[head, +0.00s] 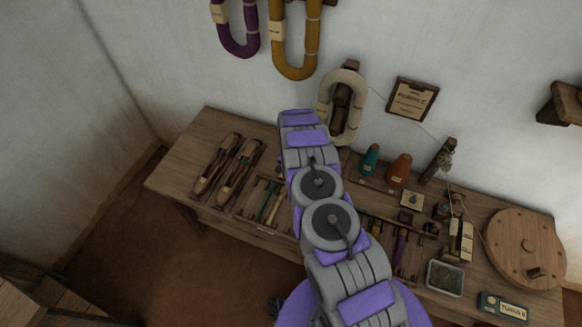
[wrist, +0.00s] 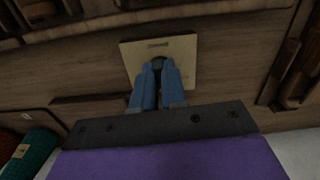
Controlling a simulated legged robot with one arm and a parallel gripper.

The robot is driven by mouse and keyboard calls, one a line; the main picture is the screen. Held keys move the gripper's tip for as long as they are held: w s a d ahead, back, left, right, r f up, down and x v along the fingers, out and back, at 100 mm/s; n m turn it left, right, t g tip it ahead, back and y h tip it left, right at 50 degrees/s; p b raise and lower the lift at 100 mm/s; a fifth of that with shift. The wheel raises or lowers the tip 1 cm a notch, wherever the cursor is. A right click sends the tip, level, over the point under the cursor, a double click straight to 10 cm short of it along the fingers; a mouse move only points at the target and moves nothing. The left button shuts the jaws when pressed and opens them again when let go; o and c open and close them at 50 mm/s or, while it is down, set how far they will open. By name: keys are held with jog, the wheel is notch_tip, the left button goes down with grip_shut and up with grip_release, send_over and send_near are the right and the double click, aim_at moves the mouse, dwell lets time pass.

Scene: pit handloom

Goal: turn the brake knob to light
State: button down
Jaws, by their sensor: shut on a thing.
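In the wrist view, the brake knob (wrist: 158,62) is a small dark round piece on a square cream plate (wrist: 186,52). Small dark marks near the plate's edge are too blurred to read. My gripper (wrist: 158,72) has two blue fingers closed together on the knob, which they largely cover. The knob's pointing direction cannot be told. In the head view, my arm hides my gripper, and I do not make out the held knob there.
On the wooden bench (head: 180,165) lie two shuttles (head: 238,168) and a tool tray (head: 250,222). A green cone (head: 370,159), an orange cone (head: 398,169), another cream plate (head: 411,200) and a round wooden disc (head: 525,248) are to the right. A yarn hank (head: 325,97) hangs behind.

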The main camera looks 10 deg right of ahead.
jog(key=shift+s+m, duration=0.1)
jog(key=shift+m, duration=0.2)
jog(key=shift+f, duration=0.1)
jog(key=c, duration=1.2)
grip_release()
jog(key=shift+a, duration=0.1)
jog(key=shift+r+p, duration=1.25)
jog(key=shift+r, duration=7.45)
